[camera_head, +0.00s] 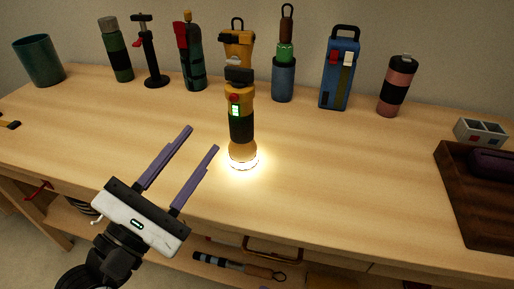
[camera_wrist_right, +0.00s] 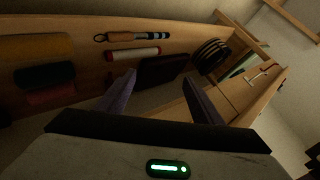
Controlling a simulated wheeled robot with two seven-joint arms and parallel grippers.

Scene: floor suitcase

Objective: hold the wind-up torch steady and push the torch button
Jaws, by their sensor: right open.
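The wind-up torch (camera_head: 241,125) stands upright on the workbench in the head view, yellow and black, lens end down. Its lens end glows and lights the wood around it. A red button (camera_head: 234,98) and a small green display show on its near side. My left gripper (camera_head: 203,138) is in front and to the left of the torch, its two purple fingers apart, empty and not touching it. My right gripper (camera_wrist_right: 158,82) shows only in the right wrist view, open with nothing between its fingers. The torch cannot be made out for certain there.
A row of tools and bottles stands along the back, including a blue case (camera_head: 340,70) and a pink-black bottle (camera_head: 396,86). A dark wooden tray (camera_head: 456,190) is at right. A lower shelf holds several items.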

